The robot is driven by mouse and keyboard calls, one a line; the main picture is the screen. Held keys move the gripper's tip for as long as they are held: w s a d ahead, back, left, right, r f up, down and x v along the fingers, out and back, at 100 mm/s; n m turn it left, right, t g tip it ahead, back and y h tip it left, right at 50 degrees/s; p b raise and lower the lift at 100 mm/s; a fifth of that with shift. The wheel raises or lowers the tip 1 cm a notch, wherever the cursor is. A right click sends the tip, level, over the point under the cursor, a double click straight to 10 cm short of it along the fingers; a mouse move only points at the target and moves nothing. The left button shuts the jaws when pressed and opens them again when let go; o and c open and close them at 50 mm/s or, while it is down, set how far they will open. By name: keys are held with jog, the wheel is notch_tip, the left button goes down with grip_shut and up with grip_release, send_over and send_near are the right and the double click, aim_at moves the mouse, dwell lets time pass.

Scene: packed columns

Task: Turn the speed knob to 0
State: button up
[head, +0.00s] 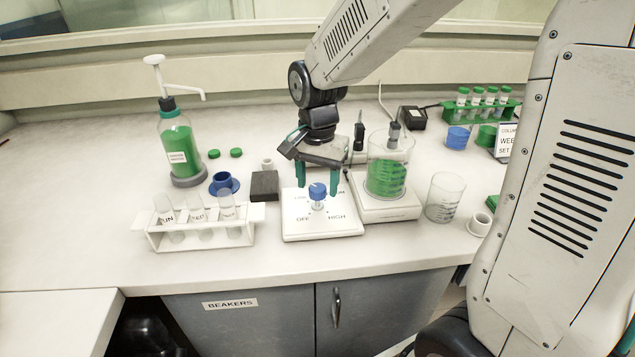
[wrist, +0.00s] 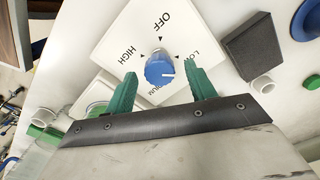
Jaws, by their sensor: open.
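The speed knob (head: 318,191) is blue and stands on a white panel (head: 345,229). No "0" is readable. My gripper (head: 319,187) is above the panel, pointing down, with its green fingers open. In the wrist view the fingertips (wrist: 161,76) are on either side of the knob, with gaps, not touching it.
A beaker of green liquid (head: 386,178) stands on a white plate right of the panel, with an empty beaker (head: 445,198) beyond. A dark block (head: 264,186) and a tube rack (head: 200,235) stand left. A green dispenser bottle (head: 180,150) is farther back. The bench front is clear.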

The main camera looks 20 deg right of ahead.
jog(key=shift+f, duration=0.4)
jog(key=c, duration=1)
jog(key=shift+o, duration=0.2)
jog(key=shift+n, duration=0.3)
